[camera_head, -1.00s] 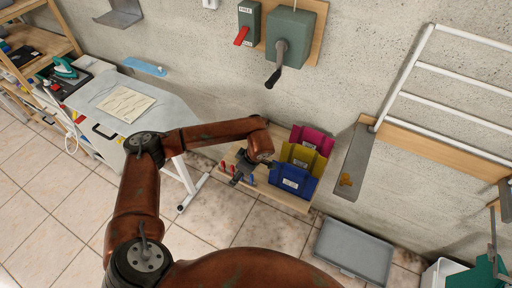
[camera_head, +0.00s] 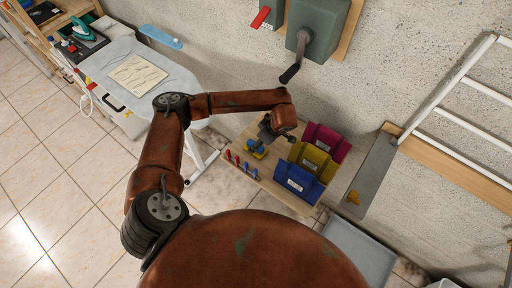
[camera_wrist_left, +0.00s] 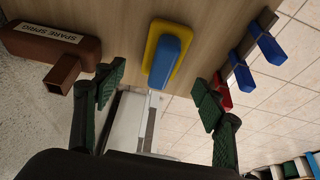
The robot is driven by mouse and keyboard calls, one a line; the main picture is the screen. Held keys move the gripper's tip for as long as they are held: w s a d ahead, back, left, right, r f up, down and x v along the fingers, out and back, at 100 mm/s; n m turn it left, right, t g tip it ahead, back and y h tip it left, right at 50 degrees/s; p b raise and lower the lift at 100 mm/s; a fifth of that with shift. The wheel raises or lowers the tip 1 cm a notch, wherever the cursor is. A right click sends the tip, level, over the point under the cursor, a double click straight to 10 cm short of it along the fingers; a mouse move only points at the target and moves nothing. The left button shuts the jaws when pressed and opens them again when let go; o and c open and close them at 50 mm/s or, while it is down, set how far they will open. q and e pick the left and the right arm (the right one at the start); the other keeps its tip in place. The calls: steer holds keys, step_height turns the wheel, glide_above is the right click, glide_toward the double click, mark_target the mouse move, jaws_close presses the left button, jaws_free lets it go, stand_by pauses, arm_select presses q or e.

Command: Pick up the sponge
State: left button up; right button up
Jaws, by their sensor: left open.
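A yellow-and-blue block, which looks like the sponge (camera_wrist_left: 166,58), lies on the wooden shelf board; it also shows in the head view (camera_head: 256,154), just below my left gripper. It has a yellow base and a blue raised top. In the wrist view my left gripper (camera_wrist_left: 160,92) is open, its green fingers apart, one on each side of the sponge's line. The fingers are empty and still short of the sponge. In the head view my left gripper (camera_head: 266,138) hangs over the board, partly hidden by its own wrist. My right gripper is not in view.
Blue, yellow and magenta bins (camera_head: 301,181) stand right of the sponge on the board (camera_head: 275,193). Red and blue tools (camera_head: 240,166) line its front edge. A brown block labelled "SPARE SPRIG" (camera_wrist_left: 50,43) is at left in the wrist view. A grey ledge (camera_head: 372,178) lies further right.

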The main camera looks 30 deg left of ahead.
arm_select(q)
steer(key=x, duration=0.5)
steer(key=shift+s, duration=0.1)
steer(key=shift+c, duration=0.5)
steer(key=c, duration=1.1)
